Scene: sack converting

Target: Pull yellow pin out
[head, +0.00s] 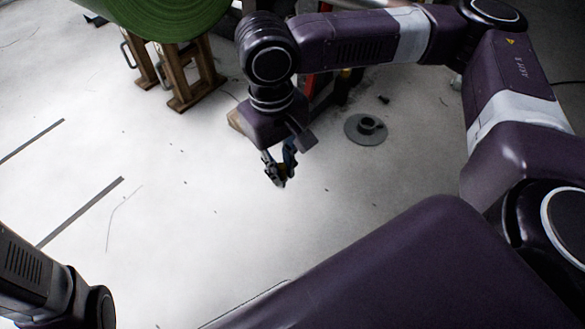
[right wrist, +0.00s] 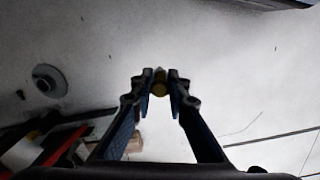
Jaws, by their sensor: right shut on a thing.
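The yellow pin (right wrist: 159,88) shows as a small yellow end with a paler tip between the fingertips of my right gripper (right wrist: 160,98) in the right wrist view. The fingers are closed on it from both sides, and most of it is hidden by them. I cannot see the pin touching any machine part. My left gripper is out of view; only part of my left arm shows at the lower left.
A green roll (head: 160,14) rests on a wooden stand (head: 188,88) at the upper left. A grey round base (head: 366,129) with a short hub lies on the floor right of the gripper. Red framework (head: 319,92) stands behind my right arm.

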